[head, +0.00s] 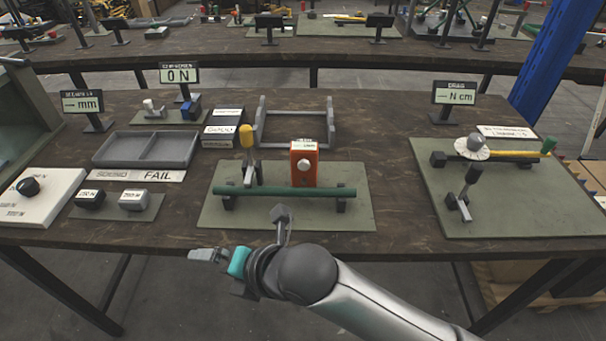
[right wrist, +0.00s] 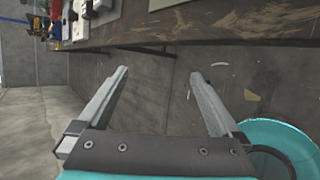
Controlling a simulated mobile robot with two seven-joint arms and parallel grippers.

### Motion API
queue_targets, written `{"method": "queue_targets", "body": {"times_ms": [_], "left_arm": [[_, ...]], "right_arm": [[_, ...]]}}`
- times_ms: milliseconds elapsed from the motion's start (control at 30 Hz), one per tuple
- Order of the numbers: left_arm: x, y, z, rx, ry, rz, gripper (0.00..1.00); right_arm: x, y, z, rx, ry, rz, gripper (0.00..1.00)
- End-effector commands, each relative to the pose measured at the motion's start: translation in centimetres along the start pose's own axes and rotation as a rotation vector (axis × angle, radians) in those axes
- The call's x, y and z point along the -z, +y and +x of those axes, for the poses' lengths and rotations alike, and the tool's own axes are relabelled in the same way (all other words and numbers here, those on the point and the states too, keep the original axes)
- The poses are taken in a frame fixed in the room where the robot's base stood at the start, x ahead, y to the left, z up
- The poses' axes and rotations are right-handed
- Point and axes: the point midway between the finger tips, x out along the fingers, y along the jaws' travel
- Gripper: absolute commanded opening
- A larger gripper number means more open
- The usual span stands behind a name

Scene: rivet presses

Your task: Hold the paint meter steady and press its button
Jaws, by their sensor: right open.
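The orange paint meter (head: 304,176) stands upright on the green mat (head: 225,212) in the middle of the bench, with a round pale button (head: 304,165) on its front and a small display at its top. The green bar (head: 260,191) runs across in front of its base and hides its lowest part. My right gripper (head: 207,256) is in front of the bench's near edge, to the left of and nearer than the meter, pointing left. In the right wrist view the same gripper (right wrist: 158,74) has its jaws apart with nothing between them. My left gripper is not in view.
A grey frame (head: 262,126) is behind. A grey tray (head: 112,150) lies left. A second mat (head: 450,215) with fixtures is right.

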Motion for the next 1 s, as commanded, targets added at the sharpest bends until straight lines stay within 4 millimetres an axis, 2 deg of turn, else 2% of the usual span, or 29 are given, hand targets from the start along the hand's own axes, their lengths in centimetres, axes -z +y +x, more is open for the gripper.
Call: {"method": "queue_targets", "body": {"times_ms": [133,367,500,600,800,1000], "left_arm": [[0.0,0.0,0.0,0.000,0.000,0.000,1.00],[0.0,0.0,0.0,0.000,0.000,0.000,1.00],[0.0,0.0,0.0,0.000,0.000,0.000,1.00],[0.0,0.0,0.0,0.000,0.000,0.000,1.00],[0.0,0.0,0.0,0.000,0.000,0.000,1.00],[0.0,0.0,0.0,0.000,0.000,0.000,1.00]], "right_arm": [[-4.1,0.8,-1.1,0.048,-0.179,-0.152,1.00],[-10.0,0.1,-3.7,0.216,-0.432,-0.360,1.00],[-13.1,-0.6,-6.1,0.351,-0.568,-0.456,1.00],[-14.8,-1.2,-7.8,0.444,-0.644,-0.503,1.00],[-16.8,-2.0,-10.4,0.579,-0.732,-0.554,1.00],[-17.8,-2.4,-10.9,0.621,-0.756,-0.567,1.00]]}}
